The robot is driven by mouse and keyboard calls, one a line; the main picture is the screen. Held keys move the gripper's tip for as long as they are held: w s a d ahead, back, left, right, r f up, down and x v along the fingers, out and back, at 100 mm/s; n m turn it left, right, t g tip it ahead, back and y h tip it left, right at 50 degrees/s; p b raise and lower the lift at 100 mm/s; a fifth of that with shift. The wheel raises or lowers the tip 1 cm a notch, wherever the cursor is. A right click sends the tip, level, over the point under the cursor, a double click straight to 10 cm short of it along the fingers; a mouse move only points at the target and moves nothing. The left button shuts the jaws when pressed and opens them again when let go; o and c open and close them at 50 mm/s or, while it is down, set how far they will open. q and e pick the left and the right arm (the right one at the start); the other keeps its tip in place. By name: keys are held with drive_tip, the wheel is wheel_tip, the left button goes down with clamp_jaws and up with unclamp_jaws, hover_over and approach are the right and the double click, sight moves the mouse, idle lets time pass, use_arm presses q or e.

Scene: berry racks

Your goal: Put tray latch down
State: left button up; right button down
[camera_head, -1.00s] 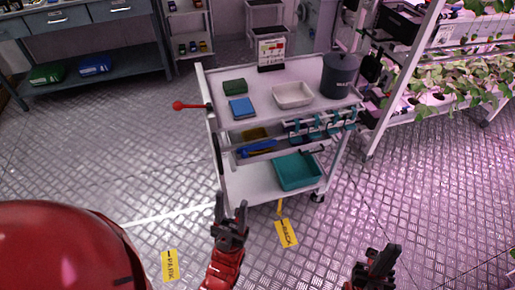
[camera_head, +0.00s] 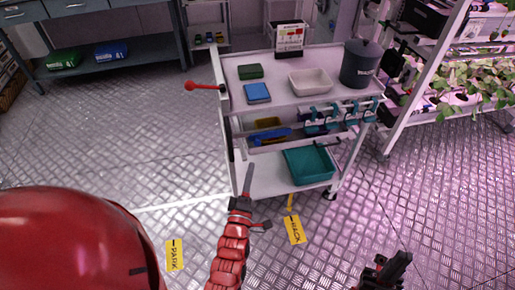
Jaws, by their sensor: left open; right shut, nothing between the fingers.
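A white cart (camera_head: 290,99) stands ahead. A lever with a red knob (camera_head: 190,86) sticks out to the left from its upper left side, roughly level. I cannot tell if this lever is the tray latch; no other latch is clear. My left gripper (camera_head: 258,196) is open and empty, in front of the cart's lower left corner. One finger points up and the other points right. It looks well below the red knob. My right gripper (camera_head: 398,262) is shut and empty at the bottom right, away from the cart.
On the cart stand a white tray (camera_head: 311,82), a dark pot (camera_head: 360,64), a blue box (camera_head: 257,93) and a sign (camera_head: 289,39). A teal bin (camera_head: 309,166) is on the bottom shelf. A plant rack (camera_head: 420,85) stands close on the right. Floor left of the cart is clear.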

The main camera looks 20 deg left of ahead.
sight(257, 144)
use_arm(q)
wheel_tip(257, 144, down, 5)
drive_tip(key=n+g, duration=0.2)
drive_tip(key=x, duration=1.7)
drive_tip(key=shift+w+a+r+p, duration=0.2)
drive_tip(key=shift+w+r+p, duration=0.05)
drive_tip(key=shift+r+p, duration=0.05)
clamp_jaws()
idle(0.4)
